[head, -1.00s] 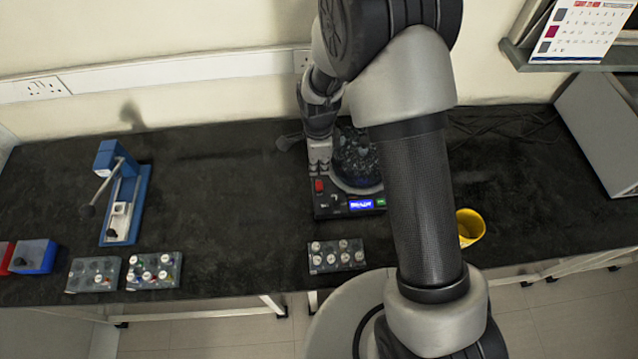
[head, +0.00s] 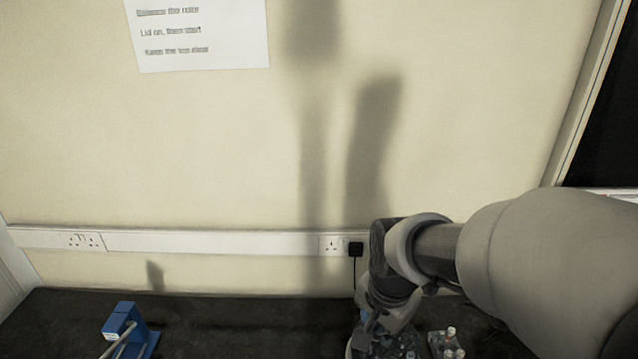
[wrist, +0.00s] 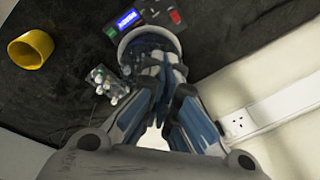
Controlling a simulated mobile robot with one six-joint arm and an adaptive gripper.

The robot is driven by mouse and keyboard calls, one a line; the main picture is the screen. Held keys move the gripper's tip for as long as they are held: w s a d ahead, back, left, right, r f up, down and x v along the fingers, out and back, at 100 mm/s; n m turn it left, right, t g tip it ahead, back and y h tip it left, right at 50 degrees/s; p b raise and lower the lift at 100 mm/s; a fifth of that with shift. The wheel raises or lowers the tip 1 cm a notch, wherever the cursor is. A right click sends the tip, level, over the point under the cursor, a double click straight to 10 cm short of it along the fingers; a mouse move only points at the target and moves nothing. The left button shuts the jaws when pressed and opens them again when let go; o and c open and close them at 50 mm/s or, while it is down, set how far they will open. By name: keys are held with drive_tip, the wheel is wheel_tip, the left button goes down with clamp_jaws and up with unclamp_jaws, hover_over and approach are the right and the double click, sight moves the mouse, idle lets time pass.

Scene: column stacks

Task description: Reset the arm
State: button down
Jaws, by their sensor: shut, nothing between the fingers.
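My gripper (wrist: 160,62) is shut, with nothing seen between its fingers. In the wrist view its fingers overlap the round bowl (wrist: 123,47) of the bench machine. The machine's panel has a lit blue display (wrist: 127,19) and a red switch (wrist: 175,16). In the head view my gripper (head: 372,335) is low at the bottom edge, with its tips hard to make out. My arm reaches in from the right.
A small rack of capped vials (wrist: 108,84) stands beside the bowl. A yellow cup (wrist: 31,49) is on the dark bench at left. A blue press (head: 128,325) stands at the bench's left. The wall has a socket strip (head: 200,240) and a notice (head: 200,32).

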drive_tip(key=s+d+r+n+t, duration=0.1)
drive_tip(key=s+r+n, duration=0.3)
drive_tip(key=s, duration=0.4)
drive_tip(key=s+d+r+n+t, duration=0.1)
drive_tip(key=s+d+r+n, duration=0.2)
drive_tip(key=s, duration=0.5)
drive_tip(key=shift+r+n, duration=0.65)
drive_tip(key=shift+n, duration=0.55)
